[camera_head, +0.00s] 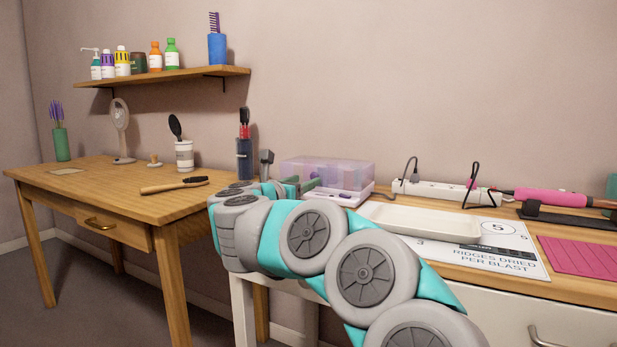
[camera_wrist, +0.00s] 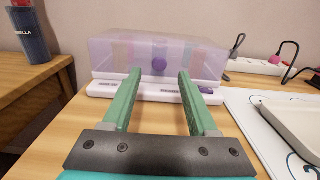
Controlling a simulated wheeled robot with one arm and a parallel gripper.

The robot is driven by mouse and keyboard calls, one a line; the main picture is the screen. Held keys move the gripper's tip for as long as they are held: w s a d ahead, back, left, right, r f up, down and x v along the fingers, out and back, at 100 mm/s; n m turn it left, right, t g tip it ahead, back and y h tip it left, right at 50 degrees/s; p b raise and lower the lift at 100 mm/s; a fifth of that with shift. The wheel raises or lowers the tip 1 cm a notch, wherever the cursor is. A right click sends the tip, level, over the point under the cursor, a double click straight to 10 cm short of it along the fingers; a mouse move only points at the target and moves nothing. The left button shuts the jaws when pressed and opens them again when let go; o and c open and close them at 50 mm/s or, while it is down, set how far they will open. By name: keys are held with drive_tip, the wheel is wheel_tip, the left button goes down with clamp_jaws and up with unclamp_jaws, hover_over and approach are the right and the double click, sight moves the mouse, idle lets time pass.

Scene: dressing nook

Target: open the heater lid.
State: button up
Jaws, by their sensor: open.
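The heater (camera_wrist: 105,90) has a white base and a see-through purple lid (camera_wrist: 110,53), which is down over several coloured upright pieces. A round purple knob (camera_wrist: 159,65) sits on the lid's front. In the head view the lid (camera_head: 345,173) shows beyond my arm, which hides part of the heater. My gripper (camera_wrist: 155,75) is open and empty, its two green fingers pointing at the heater's front. The knob appears between the fingertips in the wrist view. I cannot tell whether the fingers touch the heater.
A white tray (camera_head: 425,224) lies on a printed sheet (camera_head: 520,262) to the right of the heater. A power strip (camera_head: 440,190) with plugs and cords is behind it. A dark blue jar (camera_wrist: 28,35) stands left of the heater. Bare wood (camera_wrist: 55,125) lies left of my gripper.

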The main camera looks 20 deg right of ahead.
sight(313, 176)
drive_tip(key=shift+x, duration=2)
drive_tip(key=shift+c, duration=0.2)
clamp_jaws()
